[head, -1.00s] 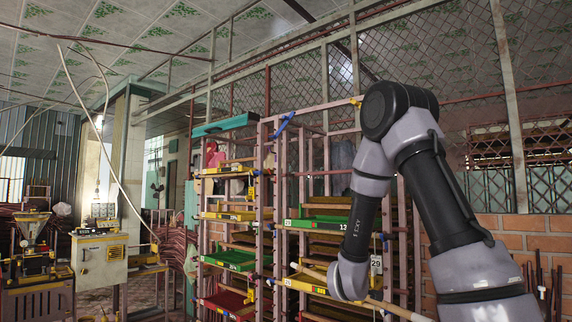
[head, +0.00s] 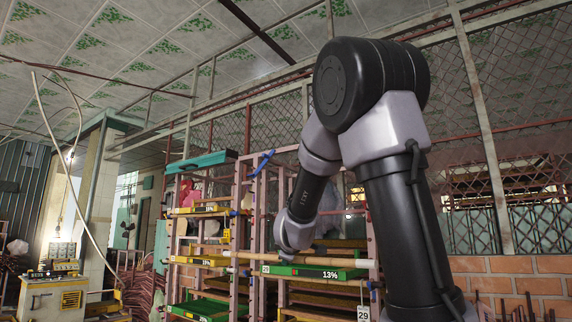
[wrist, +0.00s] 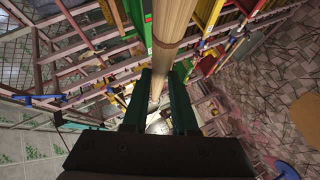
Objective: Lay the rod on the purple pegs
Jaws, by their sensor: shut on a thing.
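The rod is a pale wooden pole (head: 340,262). In the head view it lies nearly level across the front of the rack, just above a green tray labelled 13%. My gripper (wrist: 162,85) is shut on the rod in the wrist view, with its green fingers on either side. The rod (wrist: 174,22) runs from between the fingers to the top edge of that view. In the head view the forearm and wrist hide most of the gripper. Blue pegs or clips (head: 263,162) show on the rack posts. I cannot make out which pegs are purple, nor whether the rod touches any.
The pink metal rack (head: 254,215) holds yellow, green and red trays in tiers. The green tray (head: 310,272) is close below the rod. A machine (head: 52,298) stands at the lower left. A brick wall and mesh partition are at the right.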

